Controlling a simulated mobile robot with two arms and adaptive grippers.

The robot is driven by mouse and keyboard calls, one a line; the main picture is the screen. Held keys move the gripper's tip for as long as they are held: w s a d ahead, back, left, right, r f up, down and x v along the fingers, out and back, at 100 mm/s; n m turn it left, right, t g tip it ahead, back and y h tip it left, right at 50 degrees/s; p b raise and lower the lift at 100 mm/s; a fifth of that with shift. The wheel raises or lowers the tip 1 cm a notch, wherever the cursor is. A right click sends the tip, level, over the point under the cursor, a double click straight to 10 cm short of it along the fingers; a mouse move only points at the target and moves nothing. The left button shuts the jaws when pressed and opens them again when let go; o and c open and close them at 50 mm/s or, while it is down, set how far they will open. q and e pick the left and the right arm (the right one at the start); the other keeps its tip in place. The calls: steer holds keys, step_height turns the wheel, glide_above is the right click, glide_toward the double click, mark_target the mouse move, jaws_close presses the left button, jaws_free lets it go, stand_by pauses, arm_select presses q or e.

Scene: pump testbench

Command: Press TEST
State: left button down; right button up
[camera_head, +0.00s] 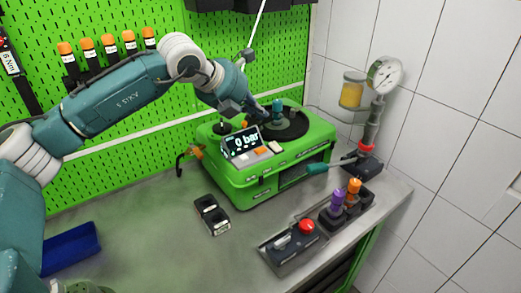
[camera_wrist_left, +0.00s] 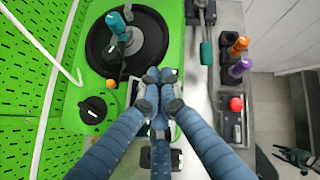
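The green test bench unit (camera_head: 270,175) stands on the grey worktop. Its tilted display (camera_head: 241,141) reads "0 bar". An orange button (camera_head: 261,151) and a pale button (camera_head: 275,147) sit beside it; I cannot read their labels. My left gripper (camera_head: 262,116) is above the unit, behind the display and near the round black plate (camera_head: 291,124). In the left wrist view its fingertips (camera_wrist_left: 158,78) are together, with nothing visible between them, and they hide most of the button area. A dark jointed shape (camera_wrist_left: 300,156) at that view's lower right may be my right gripper; its state is unclear.
A black knob (camera_wrist_left: 92,110) and a teal-handled part (camera_wrist_left: 116,22) stand up from the unit. A red button box (camera_head: 306,227), a tray of orange and purple-capped items (camera_head: 338,200), and a gauge (camera_head: 384,75) are to the right.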

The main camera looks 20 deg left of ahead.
arm_select(q)
steer(key=b, duration=0.3)
glide_above(259, 151)
step_height(259, 151, down, 7)
steer(key=shift+w+f, duration=0.1)
steer(key=shift+f, duration=0.05)
steer(key=shift+f+b, duration=0.55)
steer(key=shift+b, duration=0.15)
stand_by(0.7)
steer(key=shift+f+b, duration=0.4)
steer(key=shift+b, duration=0.3)
steer(key=shift+f+b, duration=0.45)
steer(key=shift+b, duration=0.15)
stand_by(0.4)
steer(key=shift+r, duration=0.1)
steer(key=shift+r+p, duration=0.3)
steer(key=shift+r, duration=0.5)
